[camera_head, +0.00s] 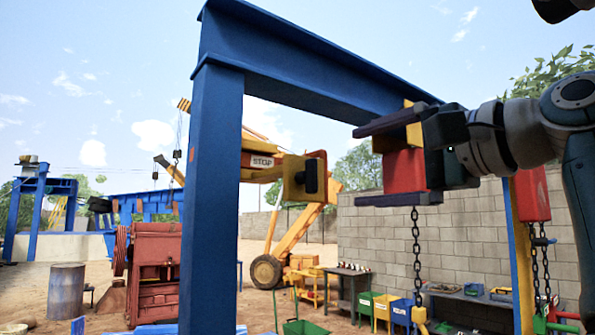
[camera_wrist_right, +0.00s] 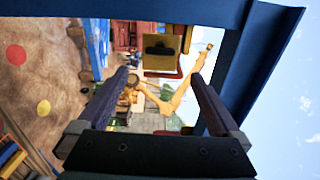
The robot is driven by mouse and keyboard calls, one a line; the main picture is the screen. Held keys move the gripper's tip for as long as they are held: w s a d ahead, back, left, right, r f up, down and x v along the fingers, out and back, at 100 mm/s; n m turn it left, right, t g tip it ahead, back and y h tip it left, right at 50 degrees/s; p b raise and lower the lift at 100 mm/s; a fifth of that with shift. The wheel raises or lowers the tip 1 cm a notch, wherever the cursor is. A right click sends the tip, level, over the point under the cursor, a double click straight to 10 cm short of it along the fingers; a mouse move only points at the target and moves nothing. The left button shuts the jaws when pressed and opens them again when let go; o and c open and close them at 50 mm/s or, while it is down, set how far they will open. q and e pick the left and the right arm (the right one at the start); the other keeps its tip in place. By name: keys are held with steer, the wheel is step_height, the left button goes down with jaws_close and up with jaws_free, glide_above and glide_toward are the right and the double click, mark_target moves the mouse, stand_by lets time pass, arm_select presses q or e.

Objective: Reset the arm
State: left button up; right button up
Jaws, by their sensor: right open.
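My right gripper (camera_head: 372,164) is raised at the right of the head view, in front of a red hoist body (camera_head: 405,172), with one finger above the other. The wrist view also shows the right gripper (camera_wrist_right: 160,76), its two dark fingers wide apart with nothing held between them. The hoist body is partly hidden by the gripper, and a dark chain (camera_head: 416,250) hangs below it. I cannot tell whether the gripper touches the hoist. My left gripper is in neither view.
A blue gantry frame (camera_head: 212,185) stands close in front. A yellow box with a black handle (camera_head: 290,180) hangs behind its post; it also shows in the wrist view (camera_wrist_right: 150,61). A second red hoist (camera_head: 532,196) hangs at right. Red machinery (camera_head: 155,255) stands left. Bins line the block wall (camera_head: 455,240).

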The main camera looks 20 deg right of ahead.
steer(key=s+a+f+n+g+h, duration=0.15)
steer(key=s+f+n+g, duration=0.25)
steer(key=f, duration=0.9)
steer(key=s+f+n+g+h, duration=0.3)
steer(key=s+f, duration=0.2)
steer(key=f, duration=0.7)
steer(key=s+f+n+g, duration=0.3)
steer(key=s+f, duration=0.4)
steer(key=s, duration=0.3)
steer(key=s+a+f+n+g+h, duration=0.1)
steer(key=s+f+n+g, duration=0.2)
steer(key=s+f+n, duration=0.3)
steer(key=s+f, duration=0.1)
steer(key=s, duration=0.3)
steer(key=shift+s+a+f, duration=0.2)
steer(key=shift+s+a, duration=0.05)
steer(key=shift+s, duration=0.1)
steer(key=shift+h, duration=0.25)
